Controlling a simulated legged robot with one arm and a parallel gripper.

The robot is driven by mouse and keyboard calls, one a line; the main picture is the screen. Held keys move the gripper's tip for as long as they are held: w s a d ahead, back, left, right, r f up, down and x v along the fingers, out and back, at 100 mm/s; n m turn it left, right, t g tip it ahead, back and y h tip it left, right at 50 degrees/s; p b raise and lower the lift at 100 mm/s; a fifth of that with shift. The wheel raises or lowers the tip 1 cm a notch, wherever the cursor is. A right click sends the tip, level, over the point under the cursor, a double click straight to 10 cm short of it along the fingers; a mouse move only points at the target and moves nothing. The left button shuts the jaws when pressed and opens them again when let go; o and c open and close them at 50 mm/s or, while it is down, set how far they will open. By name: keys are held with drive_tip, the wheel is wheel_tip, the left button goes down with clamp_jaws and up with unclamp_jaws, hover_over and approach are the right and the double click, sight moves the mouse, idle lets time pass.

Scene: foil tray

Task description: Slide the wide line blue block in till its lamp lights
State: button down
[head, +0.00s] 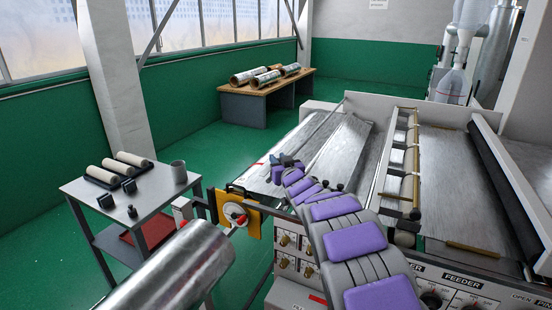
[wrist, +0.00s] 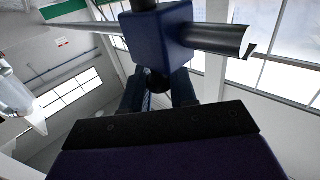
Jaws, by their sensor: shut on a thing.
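The blue block (wrist: 157,38) is close in front of my gripper in the wrist view, with a metal rail running across it to both sides. A round black knob (wrist: 158,80) is on its near side. The two dark fingers of my gripper (wrist: 157,88) are closed around this knob. In the head view my gripper (head: 284,164) is at the far end of my purple-padded arm, over the left part of the machine. The block is small and mostly hidden there. I cannot make out its lamp or whether it is lit.
The machine (head: 437,148) with metal plates and a front control panel (head: 298,254) fills the right. A large metal roll (head: 185,262) is at the front left. A grey cart (head: 143,205) with several small items stands left. A wooden-topped bench (head: 268,86) is behind. Green floor between is clear.

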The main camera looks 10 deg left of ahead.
drive_tip(key=shift+w+d+r, duration=0.1)
drive_tip(key=shift+w, duration=0.2)
drive_tip(key=c, duration=1)
unclamp_jaws()
drive_tip(key=shift+s, duration=0.2)
drive_tip(key=p+v, duration=0.1)
drive_tip(key=v, duration=0.6)
drive_tip(key=shift+s+f, duration=0.1)
drive_tip(key=shift+f, duration=0.15)
